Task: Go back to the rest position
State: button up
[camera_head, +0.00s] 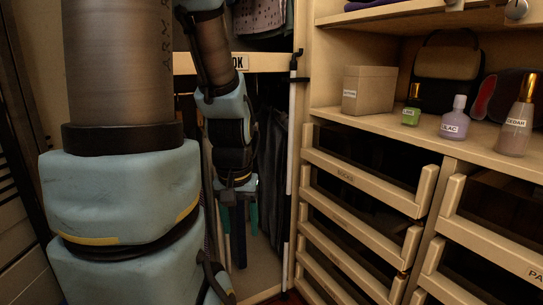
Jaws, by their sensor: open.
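My arm fills the left of the head view and reaches up, then its far links hang down in front of the wardrobe's hanging section. My gripper (238,222) is at the lower end of those links, pointing down, small and dark against the clothes behind it. It is open, and I see nothing held in it. It is apart from the shelf and drawers on the right.
Dark clothes (272,160) hang behind my gripper, beside a light upright post (291,150).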

notch_tip(320, 180, up, 14)
jog(key=p, duration=1.2)
